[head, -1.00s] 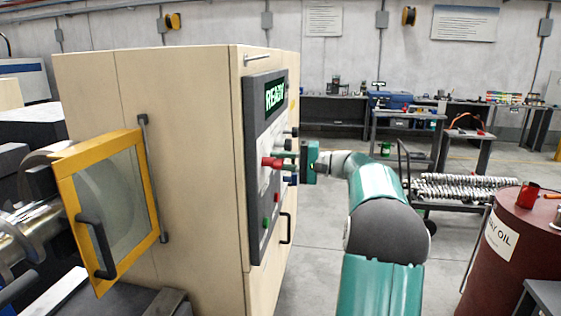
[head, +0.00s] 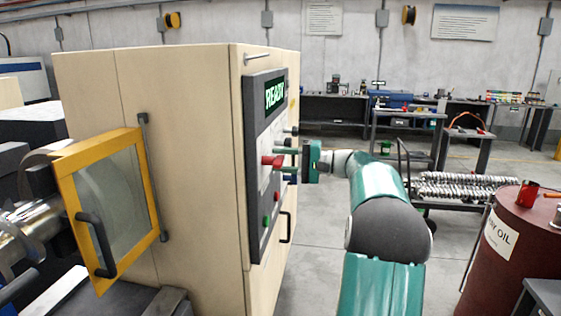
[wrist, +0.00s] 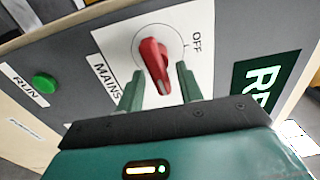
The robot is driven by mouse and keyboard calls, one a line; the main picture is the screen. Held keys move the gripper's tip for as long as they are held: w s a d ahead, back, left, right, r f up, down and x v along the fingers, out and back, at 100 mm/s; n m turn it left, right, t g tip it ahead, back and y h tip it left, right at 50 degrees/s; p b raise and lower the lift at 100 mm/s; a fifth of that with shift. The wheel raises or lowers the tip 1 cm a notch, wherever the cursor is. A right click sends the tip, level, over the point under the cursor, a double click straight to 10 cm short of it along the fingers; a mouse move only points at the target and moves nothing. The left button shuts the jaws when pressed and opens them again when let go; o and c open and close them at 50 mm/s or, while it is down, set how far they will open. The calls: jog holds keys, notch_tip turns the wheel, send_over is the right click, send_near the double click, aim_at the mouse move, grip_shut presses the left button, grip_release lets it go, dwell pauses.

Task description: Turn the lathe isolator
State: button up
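The lathe isolator is a red rotary handle (wrist: 153,60) on a white plate marked MAINS and OFF in the wrist view. Its long axis runs roughly up and down there, with OFF to its upper right. In the head view the red handle (head: 271,161) sticks out of the machine's dark control panel (head: 262,200). My gripper (head: 284,160) is right in front of the panel. In the wrist view my gripper (wrist: 160,72) is open, one finger on each side of the handle's lower end, with visible gaps. The exact depth of the fingertips is hard to tell.
A green RUN button (wrist: 44,83) sits left of the plate, and a lit READY display (head: 275,93) is above the handle in the head view. A yellow-framed door (head: 112,205) is at left. A dark red oil barrel (head: 505,250) stands at right.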

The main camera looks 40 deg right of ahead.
jog(key=v, duration=1.3)
jog(key=shift+s, duration=0.1)
